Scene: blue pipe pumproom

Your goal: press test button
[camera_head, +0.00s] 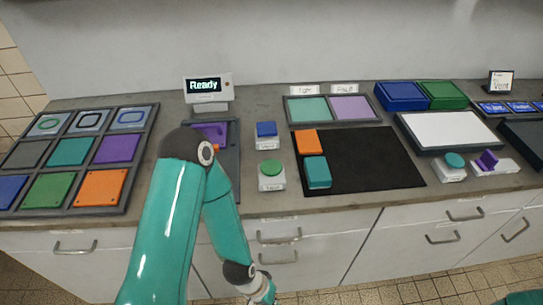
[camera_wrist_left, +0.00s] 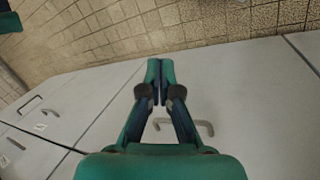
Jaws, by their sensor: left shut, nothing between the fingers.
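A purple piece (camera_head: 213,131) lies in the fixture, partly hidden by my left arm. The display (camera_head: 207,86) behind it reads "Ready". My left gripper (camera_head: 266,297) hangs low in front of the drawers, below and apart from both buttons. In the left wrist view the gripper (camera_wrist_left: 160,64) is shut and empty. My right gripper is out of view.
A rack of coloured plates (camera_head: 78,160) stands at the left. A black mat (camera_head: 365,158) with an orange and a teal block lies right of the buttons. A white panel (camera_head: 446,130) and more buttons stand further right. The counter's front edge (camera_head: 330,211) lies above my gripper.

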